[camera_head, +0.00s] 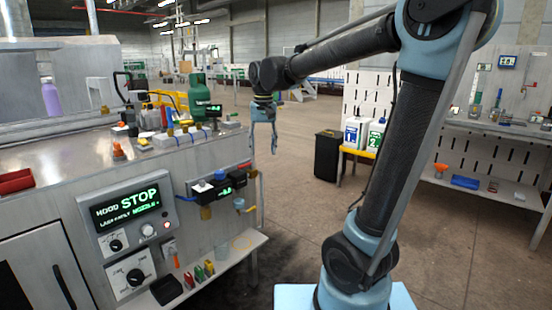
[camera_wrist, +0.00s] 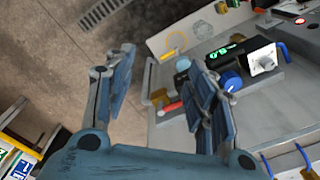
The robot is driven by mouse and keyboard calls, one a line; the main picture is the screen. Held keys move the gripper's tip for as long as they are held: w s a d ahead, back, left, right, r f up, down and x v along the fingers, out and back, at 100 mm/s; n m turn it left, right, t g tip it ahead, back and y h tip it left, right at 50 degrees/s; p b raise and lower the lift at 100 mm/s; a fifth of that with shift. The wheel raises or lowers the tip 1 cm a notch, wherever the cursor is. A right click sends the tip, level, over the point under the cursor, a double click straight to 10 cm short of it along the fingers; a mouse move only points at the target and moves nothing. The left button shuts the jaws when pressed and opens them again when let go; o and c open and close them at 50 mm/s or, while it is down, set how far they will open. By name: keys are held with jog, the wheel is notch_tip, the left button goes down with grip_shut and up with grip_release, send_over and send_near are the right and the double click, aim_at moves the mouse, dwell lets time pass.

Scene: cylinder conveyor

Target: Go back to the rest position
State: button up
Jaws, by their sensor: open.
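My gripper (camera_head: 264,143) hangs fingers-down at the end of my raised arm, near the right end of the metal workbench (camera_head: 60,155) in the head view. In the wrist view my gripper (camera_wrist: 162,62) is open, with its two blue fingers spread apart. Nothing is held between them. Beyond the fingers are the grey-brown floor and the bench's side fittings, including a black unit with green digits (camera_wrist: 228,50) and a blue knob (camera_wrist: 230,82).
A control panel (camera_head: 128,210) reading STOP is on the bench front. A black bin (camera_head: 327,155) and white containers (camera_head: 353,133) stand behind my arm. A shelving bench (camera_head: 480,190) is at right. The middle floor is clear.

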jog(key=s+d+f, duration=0.3)
jog(key=s+d, duration=0.1)
jog(key=d, duration=0.3)
jog(key=s+d+f, duration=0.3)
jog(key=s+d, duration=0.2)
jog(key=d, duration=0.3)
jog(key=s+d+f+m+t, duration=0.1)
jog(key=s+d+f, duration=0.8)
jog(key=s+f, duration=0.2)
notch_tip(320, 180, down, 2)
jog(key=shift+s+d+f+t, duration=0.2)
jog(key=shift+s+t, duration=0.1)
jog(key=shift+w+f, duration=0.2)
jog(key=shift+w, duration=0.2)
dwell(1.2)
